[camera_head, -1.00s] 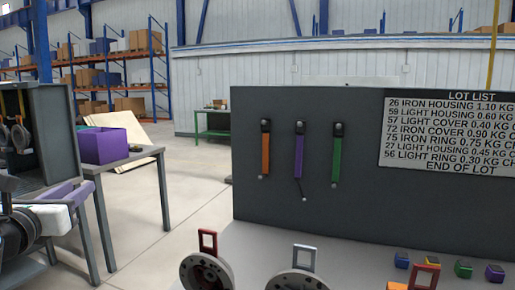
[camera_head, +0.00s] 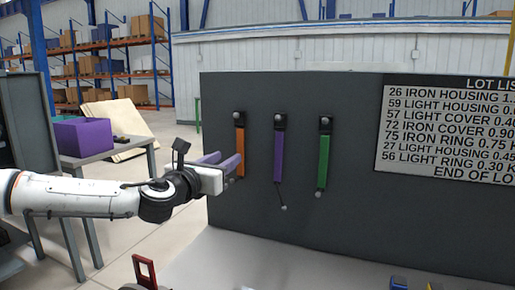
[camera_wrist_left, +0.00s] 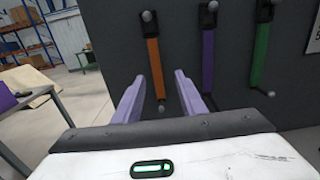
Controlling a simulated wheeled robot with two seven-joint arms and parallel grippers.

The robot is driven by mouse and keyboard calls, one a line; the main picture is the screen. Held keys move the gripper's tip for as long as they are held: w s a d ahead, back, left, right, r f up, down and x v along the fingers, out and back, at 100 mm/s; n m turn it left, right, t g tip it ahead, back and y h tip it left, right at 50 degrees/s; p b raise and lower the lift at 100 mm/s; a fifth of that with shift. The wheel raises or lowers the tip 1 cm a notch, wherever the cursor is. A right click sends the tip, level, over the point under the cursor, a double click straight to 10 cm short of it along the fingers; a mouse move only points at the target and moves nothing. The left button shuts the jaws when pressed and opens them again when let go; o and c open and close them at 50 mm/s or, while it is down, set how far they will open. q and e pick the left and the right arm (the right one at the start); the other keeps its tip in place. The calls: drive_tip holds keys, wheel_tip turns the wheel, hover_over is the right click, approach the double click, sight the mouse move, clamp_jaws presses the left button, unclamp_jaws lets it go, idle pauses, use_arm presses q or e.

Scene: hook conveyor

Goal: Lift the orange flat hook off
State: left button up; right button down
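The orange flat hook (camera_head: 240,150) hangs from a black mount on the dark grey panel (camera_head: 350,215), leftmost of three hooks. It also shows in the left wrist view (camera_wrist_left: 154,62), between the two fingers and beyond them. My left gripper (camera_head: 222,162) is open with lilac fingers, just left of and in front of the orange hook. My right gripper is not in view.
A purple hook (camera_head: 279,155) and a green hook (camera_head: 322,160) hang to the right of the orange one. The lot list sign (camera_head: 450,130) is farther right. A red-framed part (camera_head: 145,272) stands below. A purple bin (camera_head: 82,139) sits on a table at left.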

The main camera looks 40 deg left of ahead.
sight(240, 149)
use_arm(q)
drive_tip(key=p+x, duration=0.1)
drive_tip(key=x, duration=0.1)
drive_tip(key=p+x, duration=0.1)
drive_tip(key=x, duration=0.2)
drive_tip(key=a+p+x, duration=0.1)
drive_tip(key=x, duration=0.2)
drive_tip(key=shift+f, duration=0.2)
drive_tip(key=shift+w+f, duration=0.1)
drive_tip(key=shift+w, duration=0.3)
clamp_jaws()
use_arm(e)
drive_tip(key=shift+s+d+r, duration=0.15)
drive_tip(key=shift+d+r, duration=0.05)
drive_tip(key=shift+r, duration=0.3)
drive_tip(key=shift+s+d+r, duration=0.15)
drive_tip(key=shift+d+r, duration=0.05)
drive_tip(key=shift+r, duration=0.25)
